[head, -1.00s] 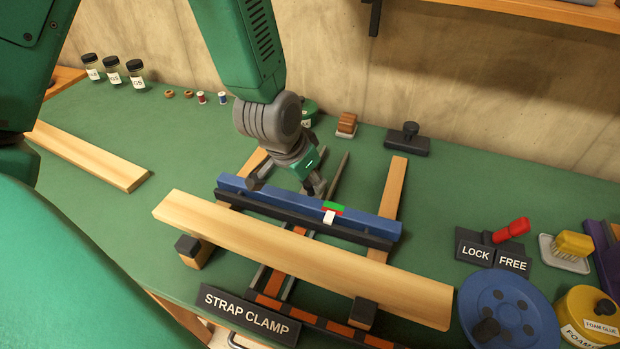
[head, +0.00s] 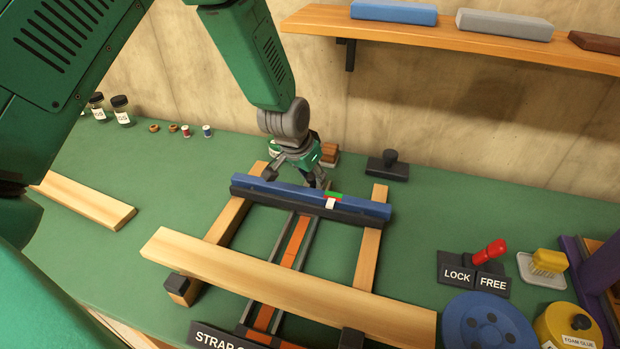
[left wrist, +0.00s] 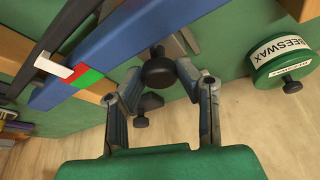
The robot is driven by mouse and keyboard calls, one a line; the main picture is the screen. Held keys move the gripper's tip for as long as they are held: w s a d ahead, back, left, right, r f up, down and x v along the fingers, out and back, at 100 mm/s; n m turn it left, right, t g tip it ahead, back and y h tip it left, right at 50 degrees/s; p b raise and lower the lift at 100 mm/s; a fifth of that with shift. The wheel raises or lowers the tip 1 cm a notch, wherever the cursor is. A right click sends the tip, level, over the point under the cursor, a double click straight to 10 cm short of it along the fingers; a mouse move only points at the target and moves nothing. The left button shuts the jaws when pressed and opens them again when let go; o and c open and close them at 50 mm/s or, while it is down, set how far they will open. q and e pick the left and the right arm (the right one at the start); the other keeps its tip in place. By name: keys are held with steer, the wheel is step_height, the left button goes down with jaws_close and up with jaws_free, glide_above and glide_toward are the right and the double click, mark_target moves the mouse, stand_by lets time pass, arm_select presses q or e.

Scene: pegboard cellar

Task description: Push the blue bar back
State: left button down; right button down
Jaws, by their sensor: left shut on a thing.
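The blue bar (head: 285,193) with its dark front face lies across two wooden rails, well behind the pale front board (head: 270,280). A green and red mark (head: 334,195) sits on its top edge, with a white tab (head: 330,204) in front. My left gripper (head: 296,177) is behind the bar. In the left wrist view, my left gripper (left wrist: 163,90) is shut on a black round knob (left wrist: 158,72) close behind the blue bar (left wrist: 120,40); the white tab (left wrist: 52,65) borders the red part of the mark. My right gripper is not in view.
A red-handled lever (head: 489,251) stands behind the LOCK and FREE plates. A blue disc (head: 475,320) and a yellow tub (head: 570,330) are at front right. A dark stamp-like block (head: 388,166) stands behind the frame.

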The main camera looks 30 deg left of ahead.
arm_select(q)
steer(key=shift+s+d+f, duration=0.15)
steer(key=shift+s, duration=0.05)
steer(key=c, duration=1.6)
jaws_free()
steer(key=o, duration=0.4)
steer(key=shift+w, duration=0.2)
steer(key=shift+r, duration=0.25)
steer(key=v, duration=1.1)
steer(key=shift+a, duration=0.25)
